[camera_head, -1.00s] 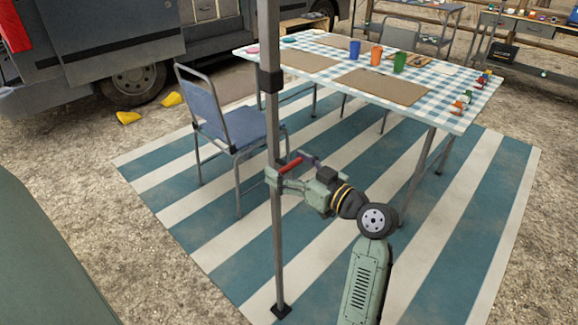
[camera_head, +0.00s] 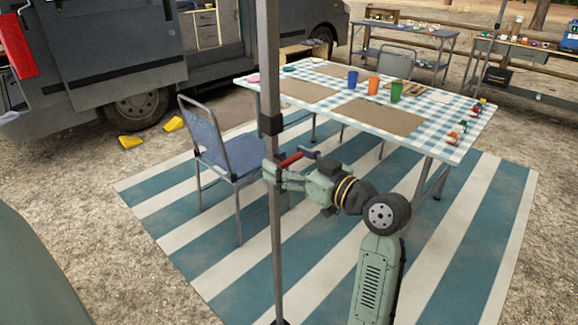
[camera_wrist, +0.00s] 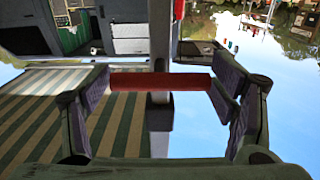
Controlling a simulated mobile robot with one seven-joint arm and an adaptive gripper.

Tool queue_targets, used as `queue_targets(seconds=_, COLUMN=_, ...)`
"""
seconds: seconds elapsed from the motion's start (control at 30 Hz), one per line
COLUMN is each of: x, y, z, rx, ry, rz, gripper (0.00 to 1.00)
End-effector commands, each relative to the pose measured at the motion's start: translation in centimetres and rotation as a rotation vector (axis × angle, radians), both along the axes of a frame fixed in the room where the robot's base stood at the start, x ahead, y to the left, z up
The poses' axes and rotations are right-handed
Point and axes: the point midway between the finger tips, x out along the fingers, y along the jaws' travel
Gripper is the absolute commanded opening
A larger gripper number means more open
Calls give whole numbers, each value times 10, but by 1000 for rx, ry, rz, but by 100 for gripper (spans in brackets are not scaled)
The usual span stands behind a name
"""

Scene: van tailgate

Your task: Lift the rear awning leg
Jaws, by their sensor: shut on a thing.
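The awning leg is a thin grey upright pole (camera_head: 276,225) left of centre in the head view, with a dark collar (camera_head: 271,124) around it. Its dark foot (camera_head: 281,322) just shows at the bottom edge, and I cannot tell whether it touches the ground. A red crossbar handle (camera_head: 292,160) sits at the pole, below the collar. My gripper (camera_head: 285,172) is shut on this handle. In the wrist view the red handle (camera_wrist: 160,83) spans between the two finger pads, with the pole behind it.
A blue chair (camera_head: 220,150) stands behind the pole. A table (camera_head: 440,115) with a checked cloth and cups stands behind my arm. A striped rug (camera_head: 225,265) lies below. Yellow wedges (camera_head: 130,141) lie near the van (camera_head: 105,75).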

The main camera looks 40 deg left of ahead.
Motion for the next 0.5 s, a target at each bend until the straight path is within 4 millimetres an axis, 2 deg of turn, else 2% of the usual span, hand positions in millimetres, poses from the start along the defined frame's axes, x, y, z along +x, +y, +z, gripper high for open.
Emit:
queue_targets(seconds=0.03, x=0, y=-1, z=7, rx=16, ry=-2, rz=-4, gripper=28)
queue_targets(seconds=0.13, x=0, y=-1, z=8, rx=17, ry=-2, rz=-4, gripper=28)
queue_targets(seconds=0.17, x=0, y=-1, z=8, rx=17, ry=-2, rz=-4, gripper=79)
queue_targets(seconds=0.43, x=0, y=-1, z=5, rx=12, ry=-2, rz=-3, gripper=97)
queue_targets(seconds=0.5, x=0, y=-1, z=5, rx=11, ry=-2, rz=-3, gripper=99)
